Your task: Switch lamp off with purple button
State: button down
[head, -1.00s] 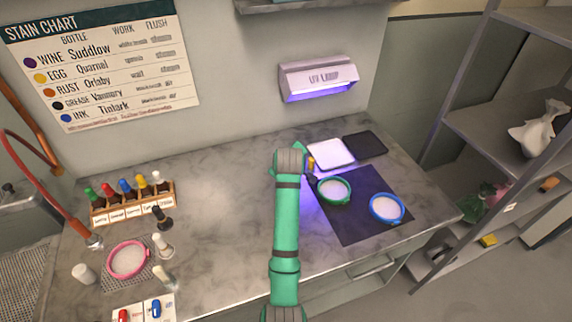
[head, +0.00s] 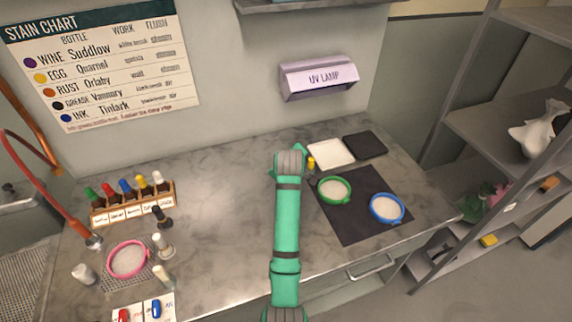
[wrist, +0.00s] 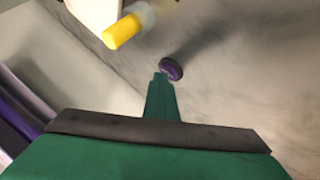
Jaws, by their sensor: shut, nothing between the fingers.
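The UV lamp (head: 319,77) is mounted on the back wall and is unlit, with no purple glow under it. The purple button (wrist: 172,69) shows in the wrist view, set on the grey marble surface. My gripper (wrist: 163,80) is shut and empty, its green fingertips right at the button's near edge; I cannot tell for sure whether they touch it. In the head view my green arm hides the button and the fingertips.
A yellow-capped bottle (wrist: 122,31) is close by, also seen in the head view (head: 311,162). A green hoop (head: 334,203) and a blue hoop (head: 402,220) lie on a black mat (head: 352,230). A white tray (head: 331,153) is behind.

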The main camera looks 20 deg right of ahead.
jog(key=shift+s+r, duration=0.1)
jog(key=shift+r, duration=3.05)
